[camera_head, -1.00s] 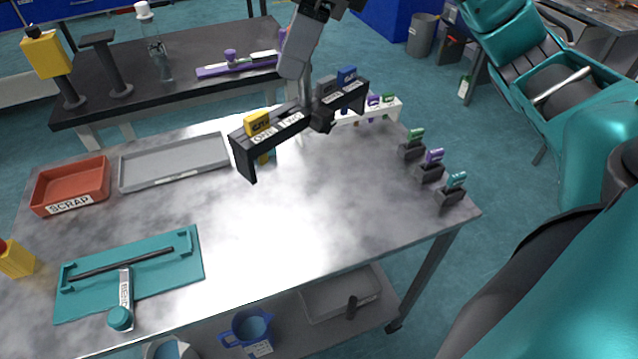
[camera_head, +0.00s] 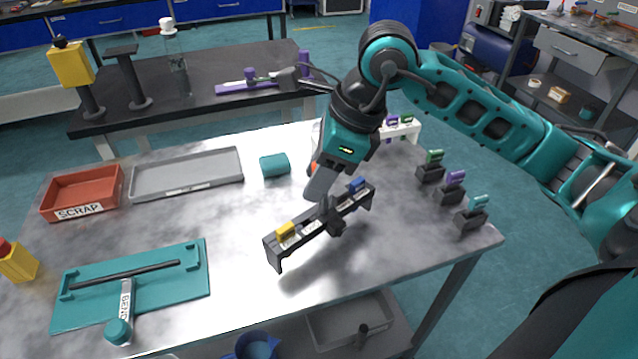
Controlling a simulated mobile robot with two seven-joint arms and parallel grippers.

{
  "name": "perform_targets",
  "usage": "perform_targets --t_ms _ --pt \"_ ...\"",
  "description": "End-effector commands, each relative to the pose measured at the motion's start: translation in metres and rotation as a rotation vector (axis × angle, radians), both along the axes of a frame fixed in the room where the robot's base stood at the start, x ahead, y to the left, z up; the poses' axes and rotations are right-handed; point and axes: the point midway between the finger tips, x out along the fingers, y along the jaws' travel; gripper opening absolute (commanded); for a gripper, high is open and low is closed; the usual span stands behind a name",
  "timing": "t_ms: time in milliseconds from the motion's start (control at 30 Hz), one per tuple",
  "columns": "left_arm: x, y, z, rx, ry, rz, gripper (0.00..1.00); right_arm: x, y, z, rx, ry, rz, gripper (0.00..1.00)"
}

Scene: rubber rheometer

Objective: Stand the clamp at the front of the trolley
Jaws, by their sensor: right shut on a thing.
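My right gripper (camera_head: 325,198) comes down over the middle of the steel-topped trolley (camera_head: 230,225). It is shut on a long black bar with a dark middle piece, which I take to be the clamp (camera_head: 312,232). The bar carries a yellow block near its left end, a blue block near its right end, and white labels. It slants up to the right and appears held above the top. My fingertips are partly hidden at the grip. My left gripper is not in view.
A teal board (camera_head: 180,285) with a black rod lies front left. Small clips (camera_head: 450,190) line the right edge. The top's front middle is clear.

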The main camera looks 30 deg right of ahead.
Motion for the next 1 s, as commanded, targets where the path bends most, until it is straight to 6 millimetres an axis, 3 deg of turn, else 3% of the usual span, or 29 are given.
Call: perform_targets --t_ms 100,467,500,767,1000 --pt "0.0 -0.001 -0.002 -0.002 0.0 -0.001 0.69 0.0 0.0 -0.017 0.001 0.001 0.0 0.0" --pt "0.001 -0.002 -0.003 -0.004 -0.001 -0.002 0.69 0.0 0.0 -0.022 0.001 -0.002 0.001 0.0" --pt "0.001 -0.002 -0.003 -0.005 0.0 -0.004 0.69 0.0 0.0 -0.023 0.0 0.0 0.001 0.4" --pt "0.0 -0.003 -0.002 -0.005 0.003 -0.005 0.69 0.0 0.0 -0.022 0.001 0.001 0.0 0.64" --pt "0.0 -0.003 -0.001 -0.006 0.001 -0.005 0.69 0.0 0.0 -0.021 0.001 0.001 0.0 0.64"
